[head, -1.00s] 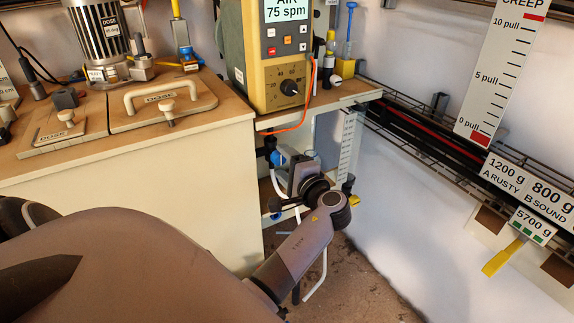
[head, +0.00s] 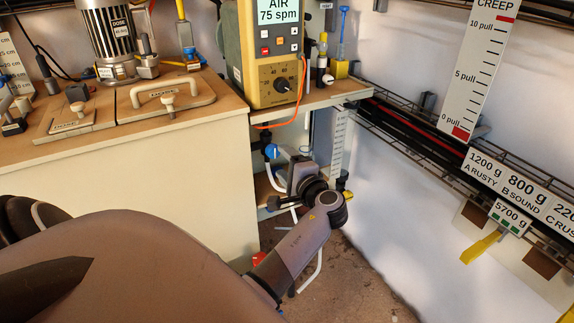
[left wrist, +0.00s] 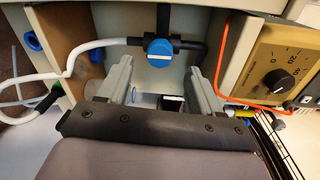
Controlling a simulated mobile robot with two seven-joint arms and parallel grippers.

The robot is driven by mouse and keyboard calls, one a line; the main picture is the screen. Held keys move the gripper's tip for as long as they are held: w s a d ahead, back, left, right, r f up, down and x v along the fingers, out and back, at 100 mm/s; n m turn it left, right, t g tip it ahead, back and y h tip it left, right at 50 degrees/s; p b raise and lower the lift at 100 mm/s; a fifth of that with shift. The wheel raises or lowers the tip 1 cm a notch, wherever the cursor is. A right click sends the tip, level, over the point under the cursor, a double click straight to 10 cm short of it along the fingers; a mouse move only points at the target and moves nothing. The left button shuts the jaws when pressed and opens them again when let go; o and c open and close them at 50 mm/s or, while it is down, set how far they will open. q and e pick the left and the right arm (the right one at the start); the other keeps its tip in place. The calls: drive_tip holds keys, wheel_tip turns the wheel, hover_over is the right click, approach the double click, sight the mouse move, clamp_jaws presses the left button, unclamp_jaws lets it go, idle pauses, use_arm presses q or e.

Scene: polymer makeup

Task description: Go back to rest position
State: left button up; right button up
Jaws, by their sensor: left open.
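My left gripper (head: 292,172) is in the gap between the wooden-topped cabinet and the right wall, below the control unit. In the left wrist view its two grey fingers (left wrist: 159,70) stand apart with nothing held between them. A blue round knob (left wrist: 160,52) on a black pipe fitting is just beyond the fingertips, seen between them. I cannot tell from these views whether a finger touches it. The knob also shows in the head view (head: 271,151), left of the gripper. My right gripper is not in view.
The control unit (head: 276,98) stands on the shelf above the gripper, with an orange cable (left wrist: 221,60) hanging near it. The cabinet (head: 120,195) is left of the arm. White hoses (left wrist: 90,47) run close to the gripper. Wall rails and weight labels (head: 522,186) are at right.

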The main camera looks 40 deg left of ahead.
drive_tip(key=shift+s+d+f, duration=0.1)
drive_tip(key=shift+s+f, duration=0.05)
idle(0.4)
